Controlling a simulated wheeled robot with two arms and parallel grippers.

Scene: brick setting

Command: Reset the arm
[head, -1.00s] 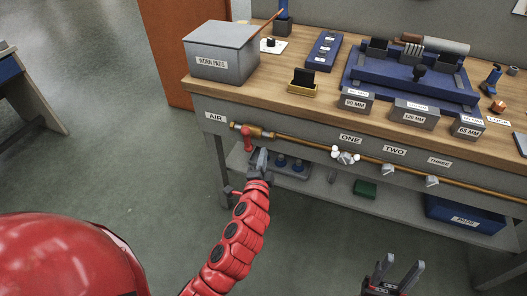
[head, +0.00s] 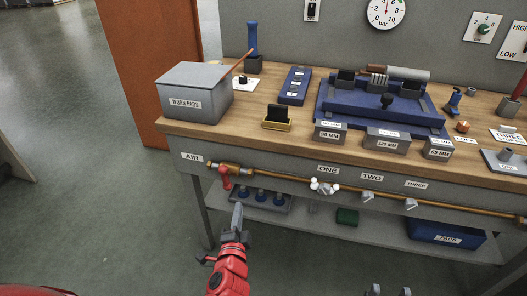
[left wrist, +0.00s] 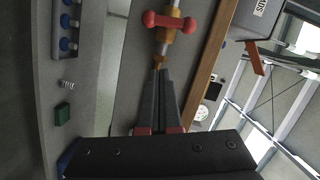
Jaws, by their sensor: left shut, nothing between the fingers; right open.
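My left gripper (head: 237,216) is shut and empty, at the end of my red arm in front of the bench's front edge. It points up, below the red AIR valve handle (head: 226,178), with a visible gap in the head view. In the left wrist view the shut fingers (left wrist: 161,75) reach toward the brass pipe, and the red handle (left wrist: 169,21) lies beyond their tips. My right gripper (head: 390,292) shows only its two spread fingertips at the bottom edge of the head view. It is open with nothing seen between the fingers.
The wooden bench (head: 300,125) holds a grey WORK PADS box (head: 194,92), a blue fixture (head: 380,105) and labelled blocks. A copper pipe (head: 290,184) with small valves runs along its front. The lower shelf (head: 375,228) holds a blue bin (head: 446,232). Floor at left is clear.

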